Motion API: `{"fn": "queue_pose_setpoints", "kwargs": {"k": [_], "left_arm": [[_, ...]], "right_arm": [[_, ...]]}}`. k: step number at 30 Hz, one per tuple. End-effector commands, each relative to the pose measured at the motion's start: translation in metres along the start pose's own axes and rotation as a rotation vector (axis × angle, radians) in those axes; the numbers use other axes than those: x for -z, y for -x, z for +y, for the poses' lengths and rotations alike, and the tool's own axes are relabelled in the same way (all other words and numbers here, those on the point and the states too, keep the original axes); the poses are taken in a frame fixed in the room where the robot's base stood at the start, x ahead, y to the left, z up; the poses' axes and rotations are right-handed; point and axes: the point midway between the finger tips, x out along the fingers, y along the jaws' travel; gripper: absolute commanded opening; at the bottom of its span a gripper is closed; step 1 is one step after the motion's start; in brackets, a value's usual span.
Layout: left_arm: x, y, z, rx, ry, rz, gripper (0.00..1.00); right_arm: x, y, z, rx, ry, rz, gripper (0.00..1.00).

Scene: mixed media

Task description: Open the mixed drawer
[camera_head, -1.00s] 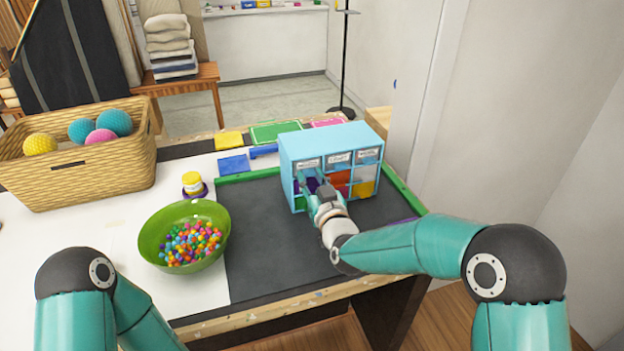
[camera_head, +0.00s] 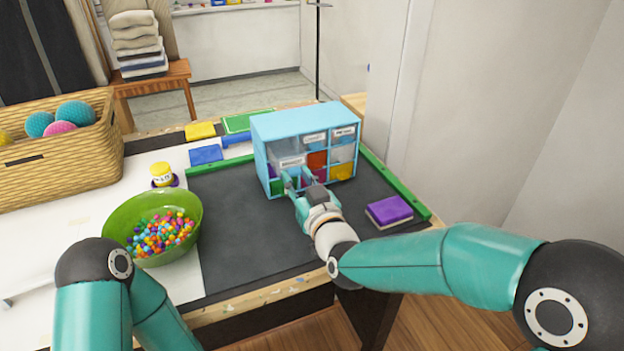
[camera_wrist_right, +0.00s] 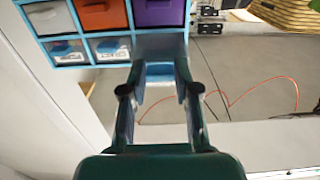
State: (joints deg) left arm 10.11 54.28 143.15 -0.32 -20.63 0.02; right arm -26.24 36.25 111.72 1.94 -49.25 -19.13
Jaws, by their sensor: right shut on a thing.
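The light blue drawer cabinet (camera_head: 302,121) stands on the dark mat. Its top-left drawer (camera_head: 289,161), a pale one with a white label too small to read, sticks out of the front. The other drawers look closed. My right gripper (camera_head: 298,181) is at the front of this pulled-out drawer, shut on its handle. The right wrist view shows the cabinet upside down, with the gripper fingers (camera_wrist_right: 160,82) at the front of the drawer (camera_wrist_right: 160,45). The inside of the drawer is hidden. My left arm shows at lower left, but its gripper is not in view.
A purple block (camera_head: 389,211) lies right of the gripper, near a green strip (camera_head: 395,187). A green bowl of beads (camera_head: 122,218), a yellow jar (camera_head: 161,173) and a wicker basket (camera_head: 60,170) stand to the left. The mat in front of the cabinet is mostly clear.

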Motion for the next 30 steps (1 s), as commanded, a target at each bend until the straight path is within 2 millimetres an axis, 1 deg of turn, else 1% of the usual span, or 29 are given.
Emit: {"fn": "queue_pose_setpoints", "kwargs": {"k": [1, 3, 12, 13, 17, 26, 30], "left_arm": [[0.0000, -0.0047, -0.0018, 0.000, 0.000, 0.000, 0.40], [0.0000, -0.0053, -0.0020, 0.000, 0.000, 0.000, 0.40], [0.0001, -0.0041, -0.0016, 0.000, 0.000, 0.000, 0.40], [0.0001, -0.0041, -0.0016, 0.000, 0.000, 0.000, 0.40], [0.0001, -0.0041, -0.0016, 0.000, 0.000, 0.000, 0.40], [0.0002, -0.0040, -0.0016, 0.000, 0.000, 0.001, 0.40], [0.0002, -0.0036, -0.0015, 0.000, 0.000, 0.001, 0.40]], "right_arm": [[-0.0011, 0.0022, -0.0051, 0.009, 0.002, 0.004, 0.00], [0.0000, 0.0041, -0.0082, 0.016, 0.002, 0.003, 0.00], [0.0011, 0.0049, -0.0081, 0.017, 0.002, 0.002, 0.00], [0.0011, 0.0049, -0.0081, 0.017, 0.002, 0.002, 0.34], [0.0011, 0.0048, -0.0080, 0.017, 0.002, 0.002, 0.55], [0.0007, 0.0047, -0.0083, 0.017, 0.001, 0.001, 0.56], [0.0009, 0.0105, -0.0084, 0.018, 0.001, 0.001, 0.56]]}}
